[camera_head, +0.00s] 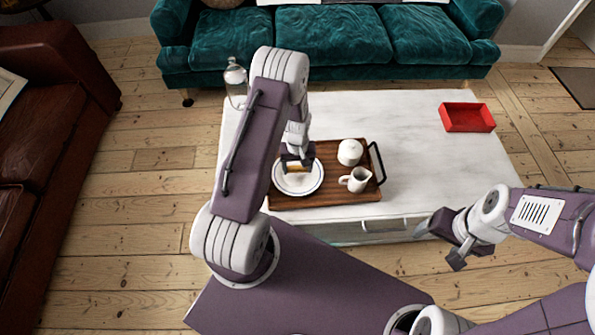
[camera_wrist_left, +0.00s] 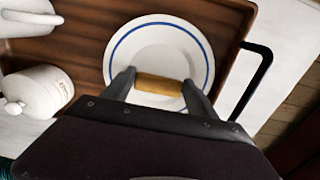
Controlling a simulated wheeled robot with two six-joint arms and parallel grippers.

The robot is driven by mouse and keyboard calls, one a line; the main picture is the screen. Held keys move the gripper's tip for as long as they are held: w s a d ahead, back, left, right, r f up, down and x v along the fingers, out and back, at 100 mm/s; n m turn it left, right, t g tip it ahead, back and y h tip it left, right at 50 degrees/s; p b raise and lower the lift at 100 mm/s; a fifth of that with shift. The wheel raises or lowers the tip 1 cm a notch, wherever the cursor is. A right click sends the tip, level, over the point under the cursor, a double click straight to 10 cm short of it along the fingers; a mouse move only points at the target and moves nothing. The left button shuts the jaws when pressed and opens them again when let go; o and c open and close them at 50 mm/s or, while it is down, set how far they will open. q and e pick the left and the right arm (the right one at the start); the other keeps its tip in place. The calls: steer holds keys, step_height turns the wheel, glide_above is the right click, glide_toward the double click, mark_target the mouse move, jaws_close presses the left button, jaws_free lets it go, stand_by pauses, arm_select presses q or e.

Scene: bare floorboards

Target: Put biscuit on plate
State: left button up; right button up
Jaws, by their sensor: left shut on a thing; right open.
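The white plate with a blue rim (camera_head: 301,188) lies on the wooden tray on the coffee table. It also shows in the left wrist view (camera_wrist_left: 160,35). My left gripper (camera_head: 297,162) is over the plate. It is shut on the golden-brown biscuit (camera_wrist_left: 159,84), which lies between its two fingertips and in front of the plate in the wrist view. In the head view the gripper mostly hides the biscuit. I cannot tell whether the biscuit touches the plate. My right gripper (camera_head: 449,238) is open and empty, off the table's front edge at the right.
The wooden tray (camera_head: 330,198) also holds a white lidded pot (camera_head: 350,152) and a white jug (camera_head: 355,180), right of the plate. A red box (camera_head: 467,117) and a glass bottle (camera_head: 235,80) stand on the white table (camera_head: 420,150). The table's right half is mostly clear.

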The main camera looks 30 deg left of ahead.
mark_target(298, 170)
arm_select(q)
step_height(298, 170, down, 2)
steer(key=shift+f, duration=0.15)
steer(key=shift+f, duration=0.15)
steer(key=o, duration=1)
steer(key=shift+r, duration=0.35)
step_height(298, 170, up, 12)
steer(key=p, duration=0.3)
